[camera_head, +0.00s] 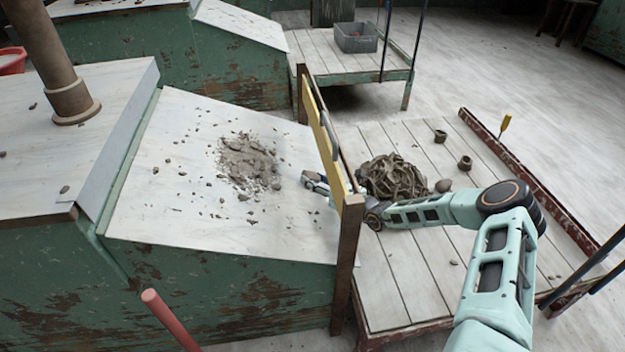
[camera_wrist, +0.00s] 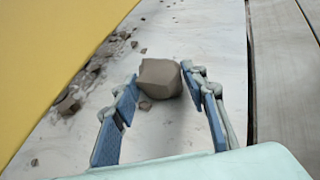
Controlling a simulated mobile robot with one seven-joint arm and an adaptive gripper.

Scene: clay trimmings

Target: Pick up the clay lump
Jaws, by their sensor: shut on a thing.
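The clay lump (camera_wrist: 160,78) is a grey-brown, faceted chunk at the fingertips in the wrist view. My gripper (camera_wrist: 160,80) has one blue-padded finger on each side of it and is shut on it. In the head view my gripper (camera_head: 312,180) is over the right side of the sloping white board (camera_head: 150,215), just left of the yellow strip (camera_head: 322,130). The strip and post hide part of my wrist there. I cannot make out the lump for certain in the head view.
A pile of clay crumbs (camera_head: 248,162) lies on the sloping board. A wooden post (camera_head: 347,255) and the yellow strip edge the board close to my arm. A low slatted platform (camera_head: 400,285) on the right holds a heap of coiled clay trimmings (camera_head: 393,177) and small pieces.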

